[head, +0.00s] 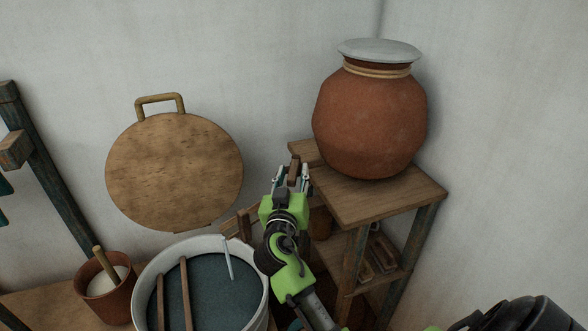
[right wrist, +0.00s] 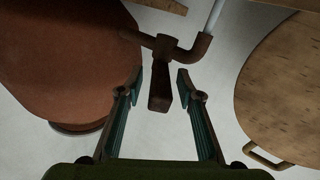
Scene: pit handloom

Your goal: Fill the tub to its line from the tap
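The white-rimmed tub (head: 142,277) stands at the bottom of the head view with dark blue liquid inside. I cannot make out its line. A thin pale streak (head: 228,258) shows over its right part. In the right wrist view the dark brown tap (right wrist: 198,46) has a bent spout, with a thin pale stream (right wrist: 216,14) at its mouth. Its handle (right wrist: 160,88) lies between the fingers of my right gripper (right wrist: 160,78), which is open with a gap on both sides. The right gripper also shows in the head view (head: 291,176), right of the tub. My left gripper is not in view.
A clay pot (head: 368,120) with a pale lid stands on a wooden stand (head: 385,200) at right. A round wooden board (head: 175,170) leans on the wall. A small brown pot (head: 112,302) with a stick is left of the tub. Two wooden sticks (head: 185,292) lie across the tub.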

